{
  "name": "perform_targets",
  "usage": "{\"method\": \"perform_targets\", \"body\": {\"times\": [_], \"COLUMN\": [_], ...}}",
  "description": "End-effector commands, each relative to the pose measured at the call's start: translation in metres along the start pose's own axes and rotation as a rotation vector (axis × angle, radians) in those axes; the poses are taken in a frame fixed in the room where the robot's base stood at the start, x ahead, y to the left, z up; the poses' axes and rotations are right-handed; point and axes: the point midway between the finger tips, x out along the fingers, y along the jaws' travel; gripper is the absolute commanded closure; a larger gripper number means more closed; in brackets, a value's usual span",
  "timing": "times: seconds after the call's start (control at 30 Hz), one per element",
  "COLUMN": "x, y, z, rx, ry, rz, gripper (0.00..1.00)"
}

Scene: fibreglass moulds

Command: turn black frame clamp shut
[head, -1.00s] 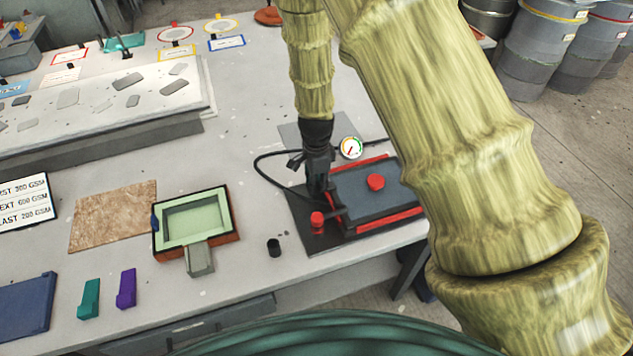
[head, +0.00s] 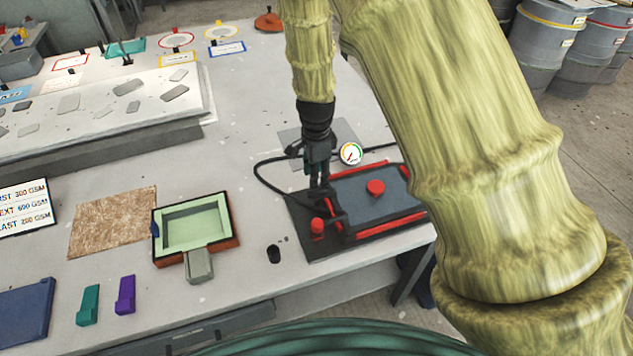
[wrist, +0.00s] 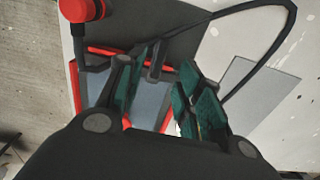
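The black frame (head: 384,222) lies at the table's front right, with red edging, a grey plate and a red knob (head: 376,187) on top. A dark clamp part (head: 337,212) stands at its left end, beside a red-capped post (head: 317,226). In the wrist view, a dark upright clamp piece (wrist: 156,62) shows beyond and between the finger pads. My gripper (head: 318,178) points down just above the clamp end of the frame. In the wrist view my gripper (wrist: 157,88) has its green pads apart with nothing held between them. Whether a finger touches the clamp cannot be told.
A dial gauge (head: 350,153) and a black hose (head: 262,165) lie close behind my gripper. A green-lined mould (head: 236,235) and a small black piece (head: 274,254) are to the left. The tabletop between mould and frame is mostly clear.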

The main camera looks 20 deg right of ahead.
Motion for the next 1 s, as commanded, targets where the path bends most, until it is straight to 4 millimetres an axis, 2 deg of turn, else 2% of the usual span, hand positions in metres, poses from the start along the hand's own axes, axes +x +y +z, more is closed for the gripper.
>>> {"method": "perform_targets", "body": {"times": [0.03, 0.2, 0.4, 1.0], "x": [-0.010, -0.033, -0.049, -0.053], "y": [-0.001, -0.001, 0.000, 0.000], "z": [0.000, 0.000, -0.001, 0.000], "rx": [-0.001, -0.001, 0.000, 0.000], "ry": [0.000, 0.000, 0.000, 0.000], "rz": [-0.002, -0.002, 0.000, 0.001], "gripper": [0.64, 0.64, 0.64, 0.64]}}
